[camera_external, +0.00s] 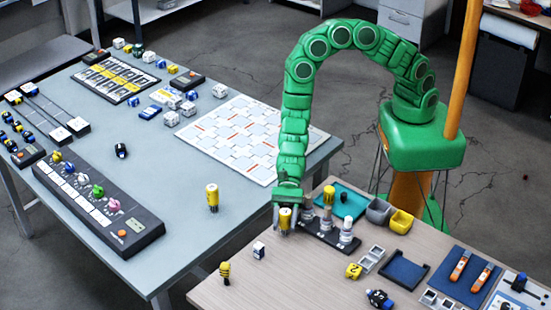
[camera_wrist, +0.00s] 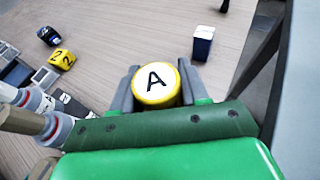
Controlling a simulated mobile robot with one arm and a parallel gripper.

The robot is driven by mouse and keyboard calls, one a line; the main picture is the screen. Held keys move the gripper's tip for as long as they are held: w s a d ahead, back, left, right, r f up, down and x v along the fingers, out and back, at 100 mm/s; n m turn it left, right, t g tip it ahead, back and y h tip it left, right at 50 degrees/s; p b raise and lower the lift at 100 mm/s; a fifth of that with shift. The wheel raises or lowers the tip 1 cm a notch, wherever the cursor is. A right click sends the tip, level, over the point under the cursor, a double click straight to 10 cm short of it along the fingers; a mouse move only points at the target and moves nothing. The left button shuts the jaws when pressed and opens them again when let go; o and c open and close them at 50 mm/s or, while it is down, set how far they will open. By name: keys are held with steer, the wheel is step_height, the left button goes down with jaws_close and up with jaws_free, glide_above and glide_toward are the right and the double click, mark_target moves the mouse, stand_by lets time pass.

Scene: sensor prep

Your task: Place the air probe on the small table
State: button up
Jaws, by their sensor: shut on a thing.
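A yellow cylinder with a white top marked A (camera_wrist: 157,82), which looks like the air probe, is between the fingers of my gripper (camera_wrist: 157,76). In the external view my gripper (camera_external: 284,226) points down over the wood-topped table (camera_external: 300,285), holding the yellow probe (camera_external: 285,216) upright beside a dark rack (camera_external: 330,238). I cannot tell whether the probe's base touches the wood. The larger grey table (camera_external: 190,240) stands to the left; I cannot tell for certain which table is the small one.
Grey-and-white probes (camera_external: 346,232) stand in the rack right beside my gripper. A white-and-blue block (camera_external: 259,250) and a yellow-black piece (camera_external: 224,272) sit in front. Another yellow cylinder (camera_external: 212,197) stands on the grey table. The wood's front left is mostly clear.

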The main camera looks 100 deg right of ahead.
steer(key=o, duration=1.1)
steer(key=shift+d+r, duration=0.2)
steer(key=v, duration=1.1)
steer(key=shift+d, duration=0.2)
steer(key=shift+r, duration=0.1)
